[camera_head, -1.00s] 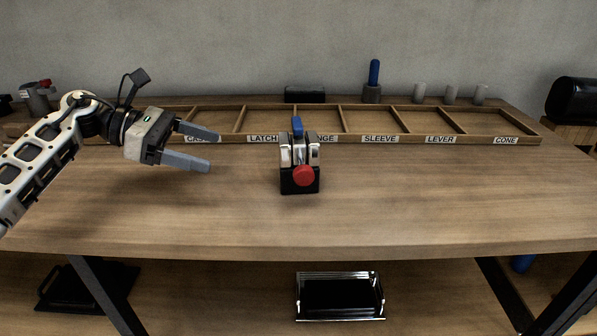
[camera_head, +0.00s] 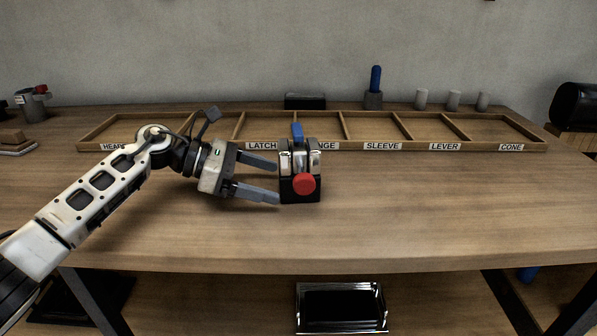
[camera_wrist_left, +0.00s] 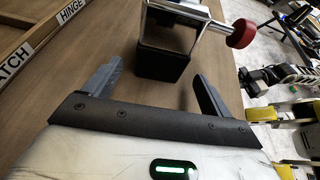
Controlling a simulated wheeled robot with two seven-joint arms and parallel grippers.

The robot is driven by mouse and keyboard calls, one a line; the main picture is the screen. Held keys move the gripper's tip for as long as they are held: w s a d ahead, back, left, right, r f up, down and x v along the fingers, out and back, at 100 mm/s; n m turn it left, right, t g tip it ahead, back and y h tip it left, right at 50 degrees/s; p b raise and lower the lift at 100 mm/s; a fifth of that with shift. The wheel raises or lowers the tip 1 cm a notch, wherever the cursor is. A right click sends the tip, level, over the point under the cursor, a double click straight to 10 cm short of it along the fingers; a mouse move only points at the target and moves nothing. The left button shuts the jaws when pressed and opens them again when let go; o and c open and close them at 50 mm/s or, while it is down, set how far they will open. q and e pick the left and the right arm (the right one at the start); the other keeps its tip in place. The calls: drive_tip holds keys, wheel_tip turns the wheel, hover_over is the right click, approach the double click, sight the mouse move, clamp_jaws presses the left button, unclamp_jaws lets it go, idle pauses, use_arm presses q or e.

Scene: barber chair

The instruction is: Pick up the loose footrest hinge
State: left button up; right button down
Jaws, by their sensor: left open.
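A chrome-and-black assembly (camera_head: 300,188), which looks like the footrest hinge, stands upright on the wooden table in the head view. It has a black block, bright metal plates, a red round knob (camera_head: 304,184) facing the front and a blue lever (camera_head: 297,132) on top. In the left wrist view, its black block (camera_wrist_left: 160,65) lies just ahead of the finger gap and its red knob (camera_wrist_left: 242,34) sticks out to the right. My left gripper (camera_head: 278,181) is open and empty at the assembly's left side. Contact cannot be told.
A divided wooden tray (camera_head: 480,146) with labelled compartments lies behind the assembly; the hinge label is partly hidden. Behind it stand a blue-handled tool (camera_head: 375,80) and several grey pegs (camera_head: 421,99). The table's right and front areas are clear. A dark tray (camera_head: 341,305) sits below the table.

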sight(284, 182)
use_arm(q)
drive_tip(key=x, duration=0.3)
drive_tip(key=shift+w+d+f, duration=0.1)
drive_tip(key=shift+d+f, duration=0.05)
drive_tip(key=shift+d, duration=0.2)
drive_tip(key=shift+d+f, duration=0.15)
drive_tip(key=shift+d, duration=0.05)
drive_tip(key=c, duration=1.3)
drive_tip(key=shift+c, duration=0.9)
drive_tip(key=shift+r, duration=0.25)
